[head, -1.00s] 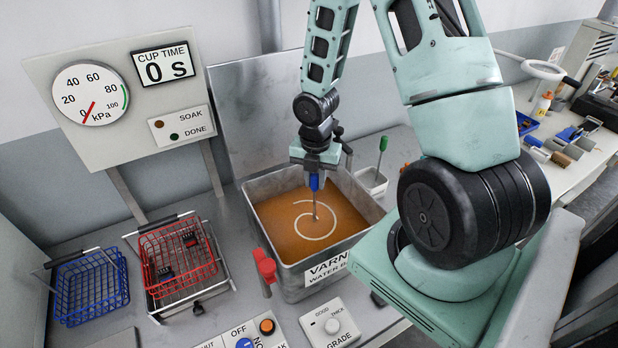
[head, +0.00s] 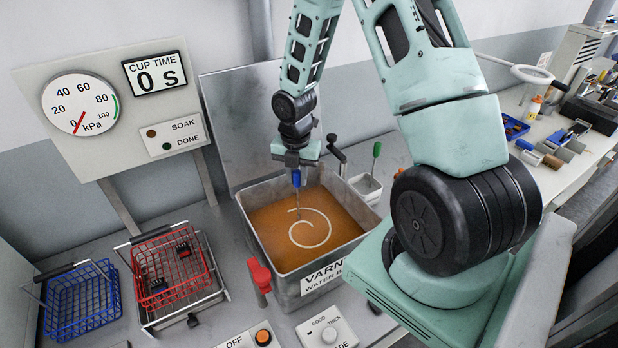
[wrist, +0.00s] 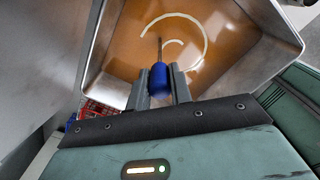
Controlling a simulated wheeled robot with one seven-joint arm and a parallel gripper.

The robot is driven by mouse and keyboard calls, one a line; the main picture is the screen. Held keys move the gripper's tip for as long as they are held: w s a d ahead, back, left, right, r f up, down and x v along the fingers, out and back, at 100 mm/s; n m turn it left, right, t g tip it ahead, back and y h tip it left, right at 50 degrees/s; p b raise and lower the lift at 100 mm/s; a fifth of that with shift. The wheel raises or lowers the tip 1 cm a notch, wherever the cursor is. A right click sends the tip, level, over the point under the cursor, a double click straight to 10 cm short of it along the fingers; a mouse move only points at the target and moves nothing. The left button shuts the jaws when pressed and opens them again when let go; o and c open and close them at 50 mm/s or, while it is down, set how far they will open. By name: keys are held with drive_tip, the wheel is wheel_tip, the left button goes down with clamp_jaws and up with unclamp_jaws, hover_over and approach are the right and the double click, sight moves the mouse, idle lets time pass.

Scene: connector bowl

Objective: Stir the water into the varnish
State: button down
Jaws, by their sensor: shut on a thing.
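The metal tank (head: 262,262) holds orange-brown varnish (head: 340,225) with a pale curved streak (head: 311,229) on its surface. A label on its front reads "VARN", the rest cut off by my arm. My gripper (head: 296,168) is over the back left part of the tank. It is shut on the blue handle (wrist: 158,80) of a stirring tool, whose thin metal shaft (wrist: 160,47) points down to the varnish. The tool's lower end is hard to make out; it seems to be in the varnish near the streak. In the wrist view the streak (wrist: 200,38) curves around the shaft.
A red basket (head: 170,270) on a stand and a blue basket (head: 82,300) are to the left. A red lever handle (head: 259,273) stands by the tank's front left. A small container (head: 366,187) with a green-handled tool (head: 376,150) is behind right. A gauge panel (head: 118,130) stands behind.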

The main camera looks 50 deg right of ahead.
drive_tip(key=s+a+b, duration=0.4)
drive_tip(key=s+a, duration=0.2)
drive_tip(key=s, duration=0.1)
drive_tip(key=w+d+p, duration=0.1)
drive_tip(key=d+p, duration=0.5)
drive_tip(key=d, duration=0.3)
idle(0.7)
